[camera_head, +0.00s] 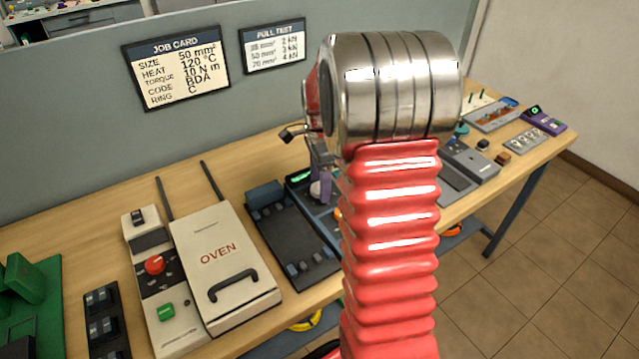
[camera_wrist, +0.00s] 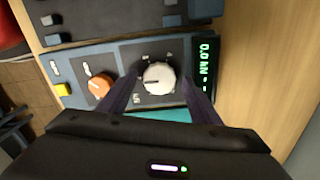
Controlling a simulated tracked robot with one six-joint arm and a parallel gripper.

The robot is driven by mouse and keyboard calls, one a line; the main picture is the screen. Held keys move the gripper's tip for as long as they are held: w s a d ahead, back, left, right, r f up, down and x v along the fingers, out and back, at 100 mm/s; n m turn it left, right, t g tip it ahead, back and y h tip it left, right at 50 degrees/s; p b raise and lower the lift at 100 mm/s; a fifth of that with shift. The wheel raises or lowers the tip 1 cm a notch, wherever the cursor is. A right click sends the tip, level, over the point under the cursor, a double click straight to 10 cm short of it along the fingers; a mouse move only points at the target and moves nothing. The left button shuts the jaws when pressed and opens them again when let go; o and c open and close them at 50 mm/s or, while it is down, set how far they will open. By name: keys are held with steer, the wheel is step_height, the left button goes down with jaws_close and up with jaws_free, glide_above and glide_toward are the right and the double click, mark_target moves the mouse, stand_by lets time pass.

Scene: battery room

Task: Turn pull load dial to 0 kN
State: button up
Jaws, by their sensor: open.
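In the wrist view a white round dial (camera_wrist: 158,78) sits on a blue-grey panel with small scale marks around it, too small to read. A dark pointer mark shows on its left side. An upright display (camera_wrist: 206,72) to its right reads 0.0 kN in green. My gripper (camera_wrist: 158,85) is open, with one dark purple finger on each side of the white dial. I cannot tell whether the fingers touch it. In the head view my gripper (camera_head: 320,168) is partly hidden behind my red arm, above the white dial (camera_head: 316,190).
An orange knob (camera_wrist: 100,86) and a yellow button (camera_wrist: 63,89) lie left of the dial. In the head view the oven (camera_head: 222,265) and a dark tray (camera_head: 300,245) stand to the left. A job card (camera_head: 177,66) and a pull test card (camera_head: 273,46) hang behind.

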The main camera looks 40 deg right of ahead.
steer(key=shift+f, duration=0.3)
steer(key=shift+c, duration=0.5)
steer(key=c, duration=0.9)
